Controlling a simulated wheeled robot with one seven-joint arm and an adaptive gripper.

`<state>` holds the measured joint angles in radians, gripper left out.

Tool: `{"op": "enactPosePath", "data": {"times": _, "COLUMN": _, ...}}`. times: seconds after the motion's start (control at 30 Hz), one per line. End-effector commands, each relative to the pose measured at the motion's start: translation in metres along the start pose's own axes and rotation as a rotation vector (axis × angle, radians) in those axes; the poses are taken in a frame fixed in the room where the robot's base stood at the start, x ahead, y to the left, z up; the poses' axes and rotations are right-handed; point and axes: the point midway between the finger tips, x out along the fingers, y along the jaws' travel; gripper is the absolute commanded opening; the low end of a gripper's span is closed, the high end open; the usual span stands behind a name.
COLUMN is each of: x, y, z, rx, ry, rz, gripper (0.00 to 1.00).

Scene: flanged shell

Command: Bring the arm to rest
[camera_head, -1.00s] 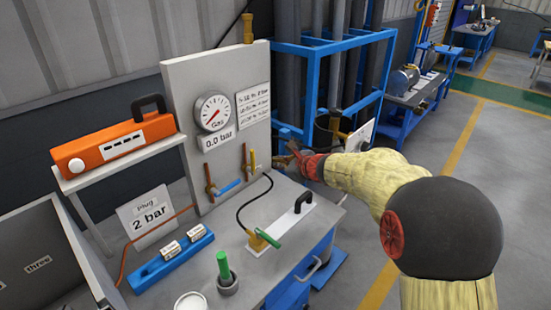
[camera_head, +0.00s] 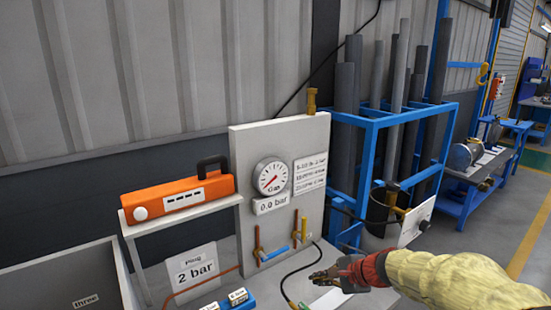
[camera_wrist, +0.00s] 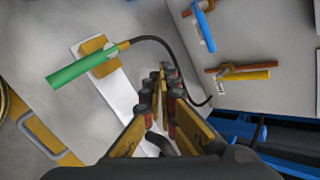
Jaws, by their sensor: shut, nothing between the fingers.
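My gripper (camera_head: 325,278) is shut and empty, held over the bench in front of the gauge panel's lower right. My arm reaches in from the right in a yellow sleeve with a red cuff. In the wrist view my gripper (camera_wrist: 160,78) shows its fingers together, above the bench top. Beyond them lies a white plate (camera_wrist: 122,98) with a brass block (camera_wrist: 98,56) and a green handle (camera_wrist: 80,70). A black hose (camera_wrist: 160,42) runs from the block and passes close to the fingertips in the picture; I cannot tell the gap.
The panel (camera_head: 240,160) carries a gauge (camera_head: 271,176), a blue-handled valve (camera_head: 272,254) and a yellow-handled valve (camera_head: 304,228). An orange case (camera_head: 180,196) stands on a shelf at left. A blue rack (camera_head: 372,150) of pipes stands behind right. Open floor lies far right.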

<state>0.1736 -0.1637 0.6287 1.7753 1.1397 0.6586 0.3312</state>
Motion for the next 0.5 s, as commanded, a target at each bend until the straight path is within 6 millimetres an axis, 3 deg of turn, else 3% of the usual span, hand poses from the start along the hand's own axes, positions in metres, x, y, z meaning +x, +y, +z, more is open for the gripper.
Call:
{"op": "enactPosePath", "data": {"times": 0.03, "x": -0.017, "y": 0.018, "z": 0.016, "rx": -0.129, "ry": -0.007, "rz": 0.055, "gripper": 0.0}}
{"op": "enactPosePath", "data": {"times": 0.2, "x": -0.078, "y": 0.09, "z": 0.053, "rx": -0.572, "ry": -0.023, "rz": 0.259, "gripper": 0.0}}
{"op": "enactPosePath", "data": {"times": 0.4, "x": -0.17, "y": 0.167, "z": 0.071, "rx": -1.067, "ry": 0.011, "rz": 0.492, "gripper": 0.0}}
{"op": "enactPosePath", "data": {"times": 0.5, "x": -0.215, "y": 0.193, "z": 0.071, "rx": -1.26, "ry": 0.068, "rz": 0.58, "gripper": 0.0}}
